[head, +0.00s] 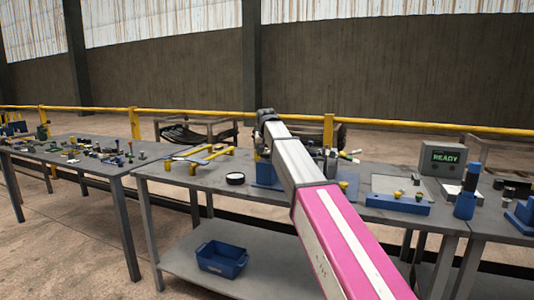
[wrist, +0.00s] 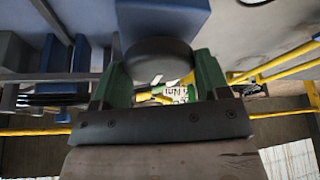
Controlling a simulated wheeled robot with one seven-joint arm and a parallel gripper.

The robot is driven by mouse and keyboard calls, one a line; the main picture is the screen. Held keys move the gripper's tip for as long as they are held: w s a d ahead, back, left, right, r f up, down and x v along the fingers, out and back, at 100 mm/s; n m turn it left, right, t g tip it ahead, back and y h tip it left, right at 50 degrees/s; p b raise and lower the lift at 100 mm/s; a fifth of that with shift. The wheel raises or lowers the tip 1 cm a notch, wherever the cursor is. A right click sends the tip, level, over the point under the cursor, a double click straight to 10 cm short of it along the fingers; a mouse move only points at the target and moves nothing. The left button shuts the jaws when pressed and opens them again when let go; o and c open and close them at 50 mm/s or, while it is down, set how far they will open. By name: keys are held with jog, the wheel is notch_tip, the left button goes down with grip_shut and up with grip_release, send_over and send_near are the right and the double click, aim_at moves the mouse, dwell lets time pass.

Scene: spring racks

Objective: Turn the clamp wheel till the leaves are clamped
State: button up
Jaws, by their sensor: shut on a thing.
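In the wrist view, a dark round wheel (wrist: 160,58) sits between the two green fingers of my gripper (wrist: 158,72). The fingers are shut on it from either side. A blue block (wrist: 165,16) is right behind the wheel. Several thin dark strips (wrist: 52,100) lie stacked beside blue uprights at the left; they may be the leaves, and I cannot tell if they are clamped. In the head view, a blue fixture (head: 264,174) stands on the middle bench, mostly hidden by my arm. My gripper and the wheel are hidden there.
A grey box (head: 447,158) reads READY. A blue bottle (head: 467,195) stands at right. A blue bin (head: 222,259) is on the lower shelf.

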jog(key=m+h, duration=0.1)
jog(key=m, duration=0.2)
jog(key=shift+a+m, duration=0.1)
jog(key=shift+m, duration=0.3)
jog(key=shift+m+g+h, duration=0.5)
jog(key=shift+m+h, duration=0.3)
jog(key=shift+m, duration=1.1)
jog(key=o, duration=0.9)
jog(key=v, duration=1)
jog(key=shift+a+r, duration=0.2)
jog(key=shift+r, duration=0.15)
